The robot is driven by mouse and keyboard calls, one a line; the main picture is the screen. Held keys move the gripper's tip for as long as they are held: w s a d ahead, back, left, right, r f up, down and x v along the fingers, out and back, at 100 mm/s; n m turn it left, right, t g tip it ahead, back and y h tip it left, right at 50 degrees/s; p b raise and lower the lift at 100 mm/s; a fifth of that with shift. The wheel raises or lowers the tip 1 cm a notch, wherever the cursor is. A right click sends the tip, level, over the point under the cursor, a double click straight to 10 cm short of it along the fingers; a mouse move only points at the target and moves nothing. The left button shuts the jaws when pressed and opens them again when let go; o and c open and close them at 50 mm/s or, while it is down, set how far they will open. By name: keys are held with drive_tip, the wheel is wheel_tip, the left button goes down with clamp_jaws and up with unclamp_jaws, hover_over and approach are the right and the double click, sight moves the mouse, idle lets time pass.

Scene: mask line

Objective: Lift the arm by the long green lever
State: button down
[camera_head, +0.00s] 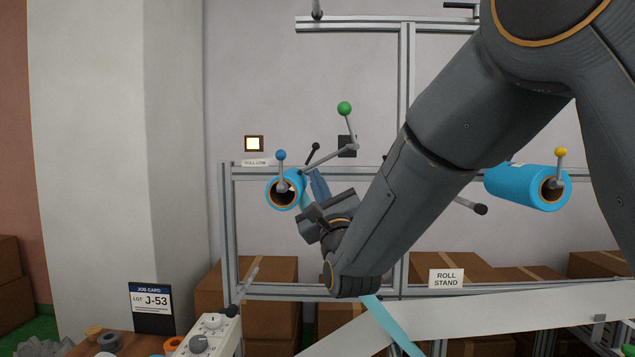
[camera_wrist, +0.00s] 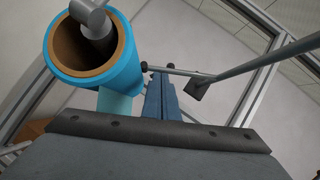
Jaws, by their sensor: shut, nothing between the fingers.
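The long green lever, with a green ball (camera_head: 344,108) on top, stands nearly upright in the head view, its grey rod (camera_head: 350,129) meeting a dark mount. From there a thin grey arm (camera_head: 328,159) slopes down left towards the blue roll (camera_head: 286,195). My gripper (camera_head: 319,182) is below this arm, just right of the roll, and its fingers are together and empty. In the wrist view the shut blue fingers (camera_wrist: 161,97) point past the roll (camera_wrist: 100,60). Grey rods (camera_wrist: 262,58) show to their right. The green ball is outside the wrist view.
A blue-knobbed lever (camera_head: 281,155) stands at the left roll. Another blue roll (camera_head: 515,186) with a yellow-knobbed lever (camera_head: 560,153) is at right. The metal frame (camera_head: 228,230) surrounds the rolls; boxes (camera_head: 270,271) stand behind.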

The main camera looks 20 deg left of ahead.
drive_tip(key=shift+a+r+b, duration=0.1)
drive_tip(key=shift+r+b, duration=0.05)
drive_tip(key=shift+b, duration=0.15)
drive_tip(key=shift+s+a+r+b, duration=0.1)
drive_tip(key=shift+a+r+b, duration=0.25)
drive_tip(key=shift+b, duration=0.4)
drive_tip(key=w+f+b+v, duration=0.1)
drive_tip(key=f+b+v, duration=0.1)
drive_tip(key=b+v, duration=0.6)
drive_tip(key=v, duration=0.4)
drive_tip(key=shift+d+f, duration=0.15)
drive_tip(key=shift+f, duration=0.25)
drive_tip(key=shift+d+f, duration=0.1)
